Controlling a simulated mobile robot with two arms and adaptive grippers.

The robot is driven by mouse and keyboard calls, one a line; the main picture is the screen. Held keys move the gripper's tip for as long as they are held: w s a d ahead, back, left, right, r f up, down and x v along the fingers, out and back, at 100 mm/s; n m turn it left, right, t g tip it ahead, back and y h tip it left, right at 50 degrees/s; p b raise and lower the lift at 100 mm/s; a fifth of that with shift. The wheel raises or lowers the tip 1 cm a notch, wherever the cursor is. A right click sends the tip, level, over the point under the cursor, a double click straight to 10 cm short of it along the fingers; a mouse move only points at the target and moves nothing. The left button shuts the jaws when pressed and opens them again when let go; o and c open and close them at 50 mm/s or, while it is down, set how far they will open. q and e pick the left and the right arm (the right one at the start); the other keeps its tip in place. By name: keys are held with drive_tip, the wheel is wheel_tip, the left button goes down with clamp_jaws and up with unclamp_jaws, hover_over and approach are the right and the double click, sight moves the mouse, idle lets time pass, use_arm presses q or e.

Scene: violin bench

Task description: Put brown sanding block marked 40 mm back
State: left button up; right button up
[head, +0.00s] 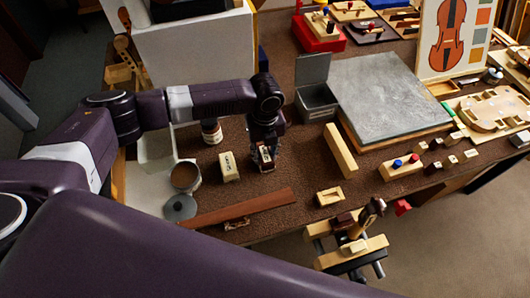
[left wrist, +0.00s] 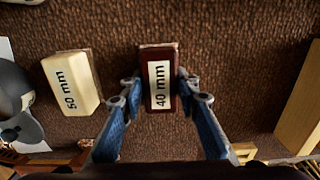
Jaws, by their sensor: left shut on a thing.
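The brown sanding block (left wrist: 160,80) carries a white label reading 40 mm and sits between the fingertips of my left gripper (left wrist: 160,88) in the left wrist view. In the head view the left gripper (head: 266,150) points down over the brown bench, shut on the block (head: 266,155). The block is at or just above the bench surface; I cannot tell which. A cream block marked 50 mm (left wrist: 72,83) stands to its left, apart from it, and also shows in the head view (head: 229,166). My right gripper is not in view.
A tin (head: 186,177), a grey lid (head: 180,207) and a jar (head: 212,131) stand to the left. A reddish-brown board (head: 240,207) lies in front. A pale bar (head: 341,152), a grey open box (head: 317,103) and a grey slab (head: 390,95) stand to the right.

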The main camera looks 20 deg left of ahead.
sight(265, 154)
use_arm(q)
drive_tip(key=shift+f, duration=0.1)
drive_tip(key=o, duration=1.1)
wheel_tip(265, 154, up, 12)
drive_tip(key=shift+r+b, duration=0.2)
drive_tip(key=shift+b, duration=0.2)
drive_tip(key=shift+s, duration=0.1)
